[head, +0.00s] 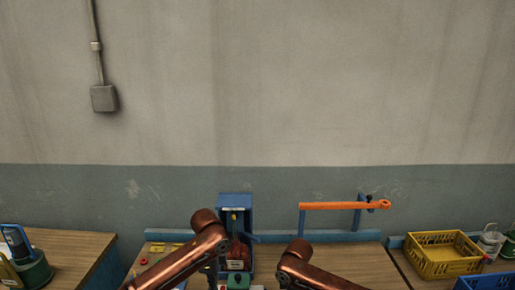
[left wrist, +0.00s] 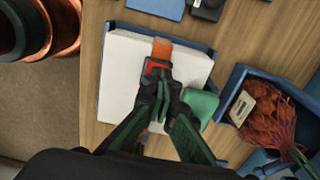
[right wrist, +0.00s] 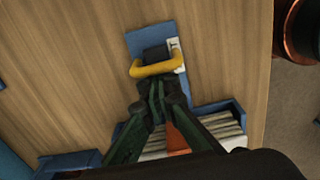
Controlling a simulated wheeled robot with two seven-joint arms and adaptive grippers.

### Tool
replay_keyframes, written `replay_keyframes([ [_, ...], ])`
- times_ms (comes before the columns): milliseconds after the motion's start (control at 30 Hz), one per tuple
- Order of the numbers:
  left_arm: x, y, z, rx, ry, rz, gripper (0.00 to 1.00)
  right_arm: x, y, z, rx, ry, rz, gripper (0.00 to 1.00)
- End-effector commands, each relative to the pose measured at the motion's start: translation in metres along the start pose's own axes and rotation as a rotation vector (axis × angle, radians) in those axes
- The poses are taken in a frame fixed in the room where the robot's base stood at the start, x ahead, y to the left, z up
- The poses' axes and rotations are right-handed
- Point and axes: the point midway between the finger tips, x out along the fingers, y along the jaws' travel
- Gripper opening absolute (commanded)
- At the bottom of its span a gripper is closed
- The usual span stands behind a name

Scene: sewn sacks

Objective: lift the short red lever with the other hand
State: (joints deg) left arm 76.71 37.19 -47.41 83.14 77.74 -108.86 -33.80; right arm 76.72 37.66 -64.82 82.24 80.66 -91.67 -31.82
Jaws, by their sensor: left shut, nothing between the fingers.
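The short red lever (left wrist: 155,66) is on a small black device over an orange strap (left wrist: 162,48), above a white stack (left wrist: 125,65) in a blue tray. My left gripper (left wrist: 160,92) is shut and empty, its fingertips just below the lever in the left wrist view; I cannot tell whether they touch it. In the right wrist view a yellow bar handle (right wrist: 158,67) crosses a black block (right wrist: 156,52) on a blue plate. My right gripper (right wrist: 156,88) has its fingers together at the handle's near edge; contact there is unclear. The head view hides the levers.
A red mesh sack (left wrist: 262,122) with a pale label lies in a blue holder, beside a green block (left wrist: 203,106). The head view shows an orange bar (head: 340,206) on blue posts and a yellow crate (head: 442,262) at right. Bare wood (right wrist: 75,75) lies left of the handle.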

Motion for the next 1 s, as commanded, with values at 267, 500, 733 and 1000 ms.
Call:
replay_keyframes([
  [267, 0.0, 0.0, 0.001, 0.001, 0.0, 0.0, 0.0, 0.001, 0.001, 0.003, 0.003, -0.005, 0.0, 0.0],
  [500, 0.002, 0.0, 0.009, 0.001, 0.0, 0.0, 0.0, 0.001, 0.001, 0.003, 0.003, -0.005, 0.0, 0.0],
  [733, 0.002, 0.0, 0.01, 0.002, 0.0, 0.0, 0.0, 0.001, 0.001, 0.002, 0.003, -0.005, 0.0, 0.0],
  [1000, 0.005, 0.001, 0.016, 0.001, 0.0, 0.001, 0.0, 0.001, 0.001, 0.003, 0.003, -0.005, 0.0, 0.0],
])
